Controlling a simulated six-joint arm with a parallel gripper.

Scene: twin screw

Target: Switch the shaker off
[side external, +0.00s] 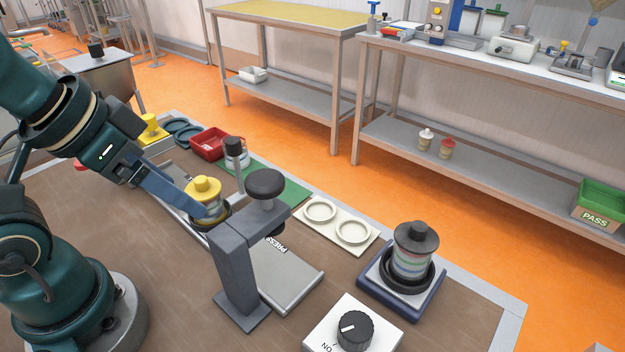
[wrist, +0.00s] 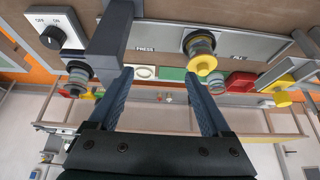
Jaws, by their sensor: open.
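The shaker (side external: 373,292) is a blue base at the right of the bench, with a black-lidded, layered jar (side external: 412,262) upright in its dark ring. In front of it is a white switch box (side external: 318,326) with a black dial (side external: 355,331). The dial's white mark points left in the side view; which label it meets I cannot tell. The dial (wrist: 52,37) also shows at top left in the wrist view, with OFF and ON printed above. My gripper (wrist: 158,77) is open and empty, beside the yellow-lidded jar (side external: 204,189), well away from the dial.
A grey press (side external: 236,270) with a black knob (side external: 266,184) stands between my gripper and the switch box. A white two-ring tray (side external: 336,226), a green mat (side external: 283,186) and a red bin (side external: 208,144) lie behind. The bench front left of the press is clear.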

